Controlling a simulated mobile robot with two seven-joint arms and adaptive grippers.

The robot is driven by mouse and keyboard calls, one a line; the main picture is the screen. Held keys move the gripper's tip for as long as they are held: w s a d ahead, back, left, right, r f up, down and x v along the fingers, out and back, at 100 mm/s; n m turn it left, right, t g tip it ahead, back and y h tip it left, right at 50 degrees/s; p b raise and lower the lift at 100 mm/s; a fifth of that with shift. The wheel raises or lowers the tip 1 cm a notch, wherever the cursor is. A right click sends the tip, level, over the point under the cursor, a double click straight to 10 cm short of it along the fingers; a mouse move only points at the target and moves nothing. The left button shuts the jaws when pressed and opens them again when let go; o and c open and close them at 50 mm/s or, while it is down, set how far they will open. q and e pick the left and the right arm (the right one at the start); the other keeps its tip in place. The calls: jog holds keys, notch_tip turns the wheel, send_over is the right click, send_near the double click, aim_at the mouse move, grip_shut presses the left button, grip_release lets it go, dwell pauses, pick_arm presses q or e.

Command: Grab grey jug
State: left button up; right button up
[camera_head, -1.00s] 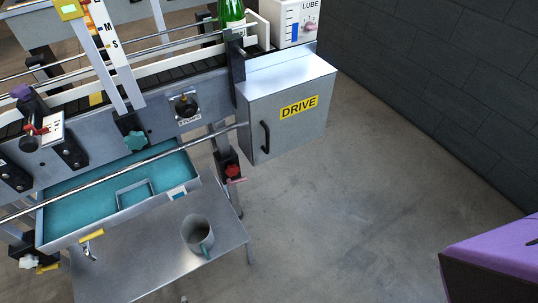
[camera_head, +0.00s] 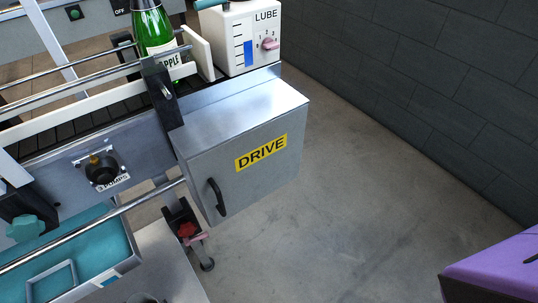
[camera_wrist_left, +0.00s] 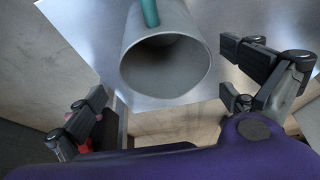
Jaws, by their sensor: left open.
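The grey jug (camera_wrist_left: 165,50) is a plain round cylinder with a teal handle (camera_wrist_left: 150,12). In the left wrist view its dark open mouth faces the camera, and it stands on a shiny metal table (camera_wrist_left: 85,30). My left gripper (camera_wrist_left: 166,88) is open, with one finger on each side of the jug's mouth and gaps between. No contact with the jug shows. In the head view only a sliver of the jug's rim (camera_head: 145,298) shows at the bottom edge. My left gripper is out of the head view, and my right gripper is in neither view.
A grey DRIVE box (camera_head: 240,150) with a black handle juts from the conveyor machine. A teal-lined tray (camera_head: 85,255) sits left of it. A green bottle (camera_head: 153,30) and a white LUBE container (camera_head: 250,40) stand above. Open floor (camera_head: 340,230) lies to the right.

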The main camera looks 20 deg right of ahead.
pick_arm(q)
jog(key=b+x, duration=0.1)
jog(key=x, duration=0.2)
jog(key=s+b+x, duration=0.1)
jog(key=x, duration=0.2)
jog(key=shift+w+a+f, duration=0.1)
jog(key=shift+a+f, duration=0.15)
jog(key=shift+f, duration=0.35)
jog(key=shift+w+f, duration=0.2)
jog(key=shift+f, duration=0.2)
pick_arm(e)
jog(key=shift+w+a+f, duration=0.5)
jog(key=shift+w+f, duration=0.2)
pick_arm(q)
jog(key=c, duration=1.1)
jog(key=shift+c, duration=0.8)
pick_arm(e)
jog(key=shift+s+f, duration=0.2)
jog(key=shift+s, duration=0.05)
pick_arm(q)
jog(key=shift+r, duration=0.15)
